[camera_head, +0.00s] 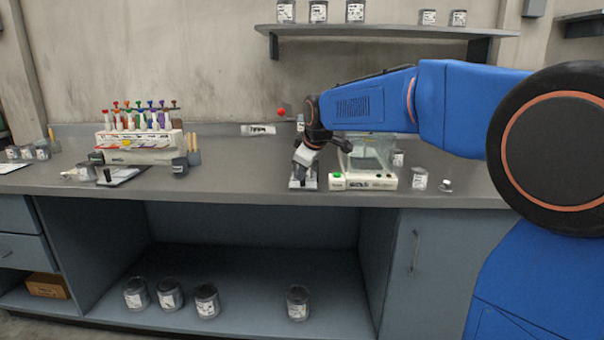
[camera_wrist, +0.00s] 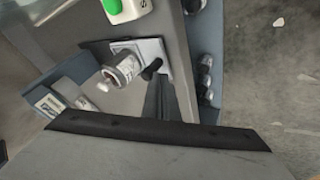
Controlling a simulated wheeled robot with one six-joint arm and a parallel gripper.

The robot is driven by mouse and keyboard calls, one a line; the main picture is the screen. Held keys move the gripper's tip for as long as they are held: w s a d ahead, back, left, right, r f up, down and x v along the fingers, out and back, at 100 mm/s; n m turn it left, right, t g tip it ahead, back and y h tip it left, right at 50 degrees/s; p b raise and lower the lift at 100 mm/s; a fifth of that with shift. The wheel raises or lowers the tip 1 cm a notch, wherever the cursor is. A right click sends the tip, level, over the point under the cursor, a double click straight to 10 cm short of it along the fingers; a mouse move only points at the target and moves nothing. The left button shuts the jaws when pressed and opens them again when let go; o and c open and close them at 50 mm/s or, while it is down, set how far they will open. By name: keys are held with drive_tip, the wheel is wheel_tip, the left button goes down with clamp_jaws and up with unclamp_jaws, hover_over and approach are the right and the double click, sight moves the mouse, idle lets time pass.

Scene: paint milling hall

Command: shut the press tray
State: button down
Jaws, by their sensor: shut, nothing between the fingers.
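The press (camera_head: 303,183) is a small grey device near the counter's front edge, left of the white balance, mostly hidden behind my wrist. A red ball knob (camera_head: 281,112) shows above and left of it and looks like its lever end. In the wrist view a light grey plate, seemingly the press tray (camera_wrist: 155,48), lies near the counter edge with a small labelled metal can (camera_wrist: 126,69) on or beside it. My gripper (camera_head: 302,163) is shut and empty, pointing down over the press. I cannot tell whether it touches the tray.
The white balance (camera_head: 362,181) with a green button and clear cover stands just right of my gripper. A rack of colored vials (camera_head: 140,143) is at the left. The counter between rack and press is mostly clear.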

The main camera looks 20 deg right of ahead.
drive_tip(key=w+d, duration=0.1)
drive_tip(key=w, duration=0.2)
drive_tip(key=w+d, duration=0.1)
drive_tip(key=w, duration=0.2)
drive_tip(key=w+d, duration=0.1)
drive_tip(key=w, duration=0.2)
drive_tip(key=shift+w+d, duration=0.1)
drive_tip(key=shift+w, duration=0.2)
drive_tip(key=shift+w+d+r, duration=0.1)
drive_tip(key=shift+w, duration=0.15)
